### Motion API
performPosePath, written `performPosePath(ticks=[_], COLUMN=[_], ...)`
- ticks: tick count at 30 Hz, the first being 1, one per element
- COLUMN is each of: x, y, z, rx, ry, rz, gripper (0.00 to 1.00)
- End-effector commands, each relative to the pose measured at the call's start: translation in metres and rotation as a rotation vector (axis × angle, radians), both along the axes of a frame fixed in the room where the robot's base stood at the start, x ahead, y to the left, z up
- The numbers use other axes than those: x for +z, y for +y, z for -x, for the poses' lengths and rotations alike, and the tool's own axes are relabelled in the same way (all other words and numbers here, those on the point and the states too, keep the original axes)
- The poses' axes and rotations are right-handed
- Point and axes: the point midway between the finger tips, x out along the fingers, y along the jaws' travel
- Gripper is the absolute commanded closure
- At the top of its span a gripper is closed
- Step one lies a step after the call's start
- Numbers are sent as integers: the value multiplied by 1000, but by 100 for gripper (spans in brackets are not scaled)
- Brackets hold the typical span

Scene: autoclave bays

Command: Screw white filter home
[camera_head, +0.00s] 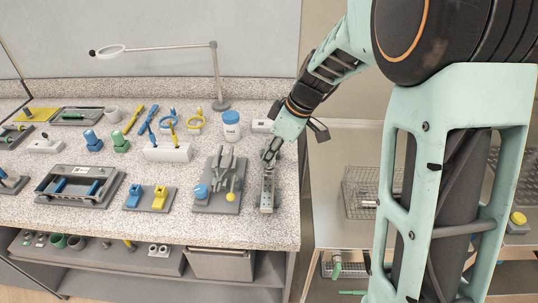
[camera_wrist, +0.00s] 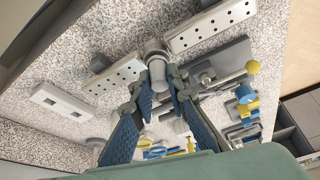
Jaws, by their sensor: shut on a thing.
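My gripper (camera_head: 269,156) reaches down over a narrow grey block (camera_head: 267,196) near the right end of the speckled bench. In the wrist view my gripper (camera_wrist: 160,84) has its blue pads closed in around a pale grey-white cylinder (camera_wrist: 155,50), which looks like the filter. The cylinder stands between two pale plates with holes, a left one (camera_wrist: 112,78) and a right one (camera_wrist: 210,26). Its lower end is hidden, so I cannot tell how deep it sits. In the head view my gripper covers it.
Left of the block is a grey fixture (camera_head: 219,187) with a yellow knob and clamp levers, close to my gripper. A white jar with a blue lid (camera_head: 231,127) and a lamp stand (camera_head: 217,80) are behind. A wire basket (camera_head: 367,196) is on the lower right surface.

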Motion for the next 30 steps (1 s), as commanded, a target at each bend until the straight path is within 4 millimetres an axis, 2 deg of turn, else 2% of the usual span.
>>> performPosePath(ticks=[8,20,30], x=[0,0,3], y=[0,0,0], z=[0,0,1], rx=[-233,-276,-521], ry=[-3,0,0], rz=[0,0,3], gripper=[100,100,100])
